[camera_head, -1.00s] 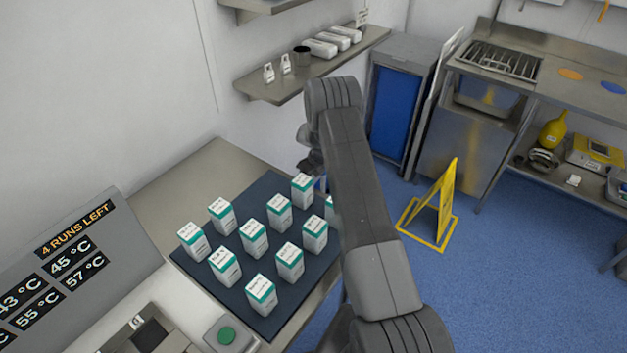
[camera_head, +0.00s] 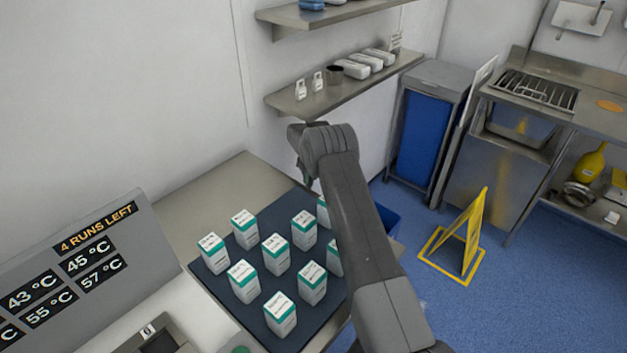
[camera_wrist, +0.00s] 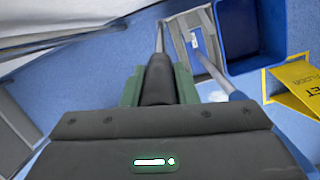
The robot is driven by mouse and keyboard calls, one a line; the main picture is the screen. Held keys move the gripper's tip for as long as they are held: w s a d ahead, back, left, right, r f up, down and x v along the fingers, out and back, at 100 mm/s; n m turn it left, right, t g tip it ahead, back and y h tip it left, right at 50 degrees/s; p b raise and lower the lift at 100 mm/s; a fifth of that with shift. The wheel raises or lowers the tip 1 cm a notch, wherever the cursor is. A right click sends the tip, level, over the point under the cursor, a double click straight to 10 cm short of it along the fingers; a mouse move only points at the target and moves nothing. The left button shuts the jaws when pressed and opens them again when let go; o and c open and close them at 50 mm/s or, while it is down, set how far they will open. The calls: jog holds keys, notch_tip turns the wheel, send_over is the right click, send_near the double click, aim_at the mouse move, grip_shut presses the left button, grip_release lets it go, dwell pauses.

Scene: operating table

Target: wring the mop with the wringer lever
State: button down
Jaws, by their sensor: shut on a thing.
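In the wrist view my gripper (camera_wrist: 160,88) is shut on a dark, rounded grip (camera_wrist: 158,75), between green-edged fingers. A thin grey rod runs on from this grip; it looks like the wringer lever (camera_wrist: 159,38). A second grey pole (camera_wrist: 222,78), likely the mop handle, slants to a grey frame with a pale label, likely the wringer (camera_wrist: 194,40). The mop head cannot be made out. In the head view my arm hides most of this; only part of the blue bucket (camera_head: 384,212) shows.
A yellow wet-floor sign (camera_head: 458,240) stands on the blue floor to the right; it also shows in the wrist view (camera_wrist: 297,85). A counter with a dark mat (camera_head: 212,278) and several boxes lies left of my arm. Open floor (camera_head: 540,295) lies right of the sign.

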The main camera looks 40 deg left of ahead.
jog(key=shift+f, duration=0.1)
dwell(0.3)
jog(key=c, duration=1.1)
grip_release()
jog(key=shift+a, duration=0.1)
jog(key=shift+c, duration=0.2)
